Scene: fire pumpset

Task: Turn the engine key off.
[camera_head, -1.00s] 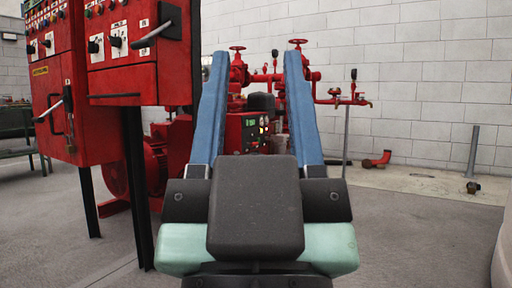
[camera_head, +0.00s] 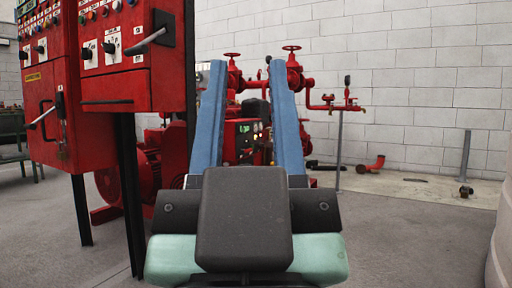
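My gripper (camera_head: 247,68) shows its two long blue fingers standing apart with nothing between them. Behind and between the fingers is a small dark engine control panel (camera_head: 243,138) with a lit green display and small coloured lights. It is partly hidden by the fingers and is beyond my gripper. The engine key is too small or hidden to make out.
A red electrical cabinet (camera_head: 117,82) with knobs and lever handles stands close on the left, on black legs. Red pipes and valves (camera_head: 291,75) stand before the white block wall. A pale rounded object (camera_head: 500,235) is at the right edge. Grey floor is open at right.

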